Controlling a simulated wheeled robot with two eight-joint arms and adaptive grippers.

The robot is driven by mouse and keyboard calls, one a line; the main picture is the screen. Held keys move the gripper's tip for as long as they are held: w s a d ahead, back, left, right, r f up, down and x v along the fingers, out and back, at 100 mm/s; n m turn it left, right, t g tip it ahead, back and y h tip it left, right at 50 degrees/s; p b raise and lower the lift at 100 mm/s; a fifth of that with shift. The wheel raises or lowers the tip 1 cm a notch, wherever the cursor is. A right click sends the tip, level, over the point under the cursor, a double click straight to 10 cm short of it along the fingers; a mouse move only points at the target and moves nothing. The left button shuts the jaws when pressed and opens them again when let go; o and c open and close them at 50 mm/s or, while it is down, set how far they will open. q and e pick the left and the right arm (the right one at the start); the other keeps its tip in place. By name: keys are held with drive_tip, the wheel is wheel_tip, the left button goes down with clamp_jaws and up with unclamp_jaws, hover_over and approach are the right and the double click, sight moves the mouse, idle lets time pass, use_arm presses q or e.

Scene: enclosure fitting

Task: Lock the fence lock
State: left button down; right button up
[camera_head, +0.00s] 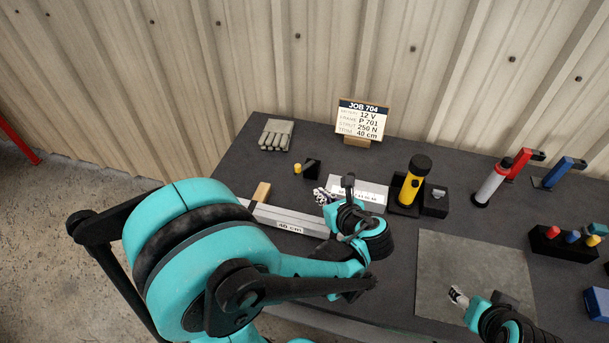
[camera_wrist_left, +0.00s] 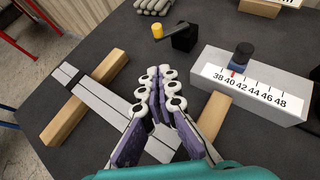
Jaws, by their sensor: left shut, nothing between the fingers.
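The fence (camera_wrist_left: 285,85) is a long grey block with a white scale in the left wrist view. A dark knob (camera_wrist_left: 243,52) on a blue slider stands on it, with a red pointer near 40. A black block (camera_wrist_left: 184,38) with a yellow-tipped lever (camera_wrist_left: 157,32) stands farther back. No part is labelled as the lock. My left gripper (camera_head: 321,195) is shut and empty, above the table left of the fence; its fingers (camera_wrist_left: 164,72) point between the knob and the grey strip. My right gripper (camera_head: 457,296) is low over the grey mat, its opening unclear.
A grey strip (camera_wrist_left: 105,108) labelled 40 cm lies on wooden bars (camera_wrist_left: 68,120). Gloves (camera_head: 276,135) and a job sign (camera_head: 361,120) are at the back. A yellow cylinder (camera_head: 411,183), a red-capped tube (camera_head: 491,184) and small holders stand right. The mat (camera_head: 475,262) is mostly clear.

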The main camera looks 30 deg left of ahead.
use_arm(q)
drive_tip(key=b, duration=0.4)
approach(299, 171)
drive_tip(key=f, duration=0.1)
drive_tip(key=a+f, duration=0.1)
drive_tip(key=w+f, duration=0.1)
drive_tip(key=shift+a+f, duration=0.2)
drive_tip(key=shift+f, duration=0.15)
drive_tip(key=shift+w+a+r, duration=0.1)
drive_tip(key=shift+w+a, duration=0.7)
drive_tip(key=shift+a, duration=0.2)
drive_tip(key=shift+w+a+r, duration=0.1)
drive_tip(key=shift+w+a, duration=0.3)
drive_tip(key=shift+a, duration=0.1)
